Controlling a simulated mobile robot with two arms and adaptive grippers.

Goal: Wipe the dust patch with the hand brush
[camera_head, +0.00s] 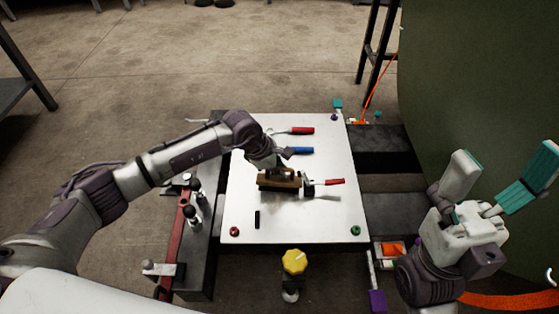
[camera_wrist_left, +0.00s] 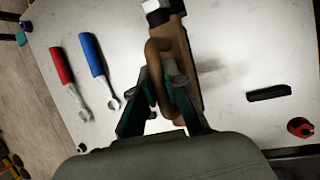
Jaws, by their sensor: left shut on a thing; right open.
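The hand brush (camera_head: 279,183) is a brown wooden block on the white panel (camera_head: 300,222). My left gripper (camera_head: 274,168) is shut on the brush; in the left wrist view the gripper (camera_wrist_left: 165,88) has its teal fingers around the brown handle (camera_wrist_left: 158,58). Whether the bristles touch the panel cannot be told. A faint grey smudge, the dust patch (camera_wrist_left: 214,70), lies right beside the brush in the left wrist view. It is not clear in the head view. My right gripper (camera_head: 503,170) is open and empty, right of the panel.
Red-handled (camera_head: 301,131) and blue-handled (camera_head: 301,150) tools lie behind the brush; another red-handled tool (camera_head: 334,182) lies close right of it. A black bar (camera_head: 257,219) lies in front. A yellow knob (camera_head: 294,261) stands before the panel. A green curved wall (camera_head: 470,80) bounds the right.

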